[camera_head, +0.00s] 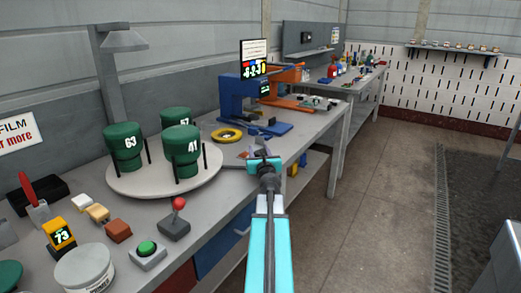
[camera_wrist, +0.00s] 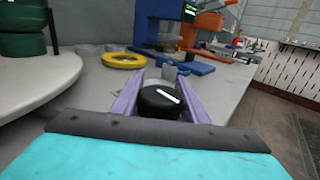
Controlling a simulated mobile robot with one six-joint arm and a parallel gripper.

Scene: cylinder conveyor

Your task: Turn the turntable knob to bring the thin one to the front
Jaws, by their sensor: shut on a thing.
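A pale round turntable (camera_head: 135,184) stands on the bench and carries green cylinders with dark upright posts beside them. Cylinder 41 (camera_head: 183,155) is nearest the gripper side, cylinder 63 (camera_head: 124,150) is at left, and a third (camera_head: 175,117) is behind, its number partly covered. I cannot tell clearly which is thin. My gripper (camera_head: 262,163) is right of the turntable. In the wrist view its purple fingers (camera_wrist: 160,92) are shut on a black round knob (camera_wrist: 158,103) with a white mark, pointing obliquely. The turntable's edge (camera_wrist: 40,85) shows at left there.
A yellow ring (camera_head: 227,135) and a blue machine (camera_head: 240,105) stand behind the gripper. A red-topped joystick (camera_head: 176,220), a green button (camera_head: 147,248) and a yellow device marked 73 (camera_head: 59,235) lie on the near bench. The floor (camera_head: 345,210) at right is clear.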

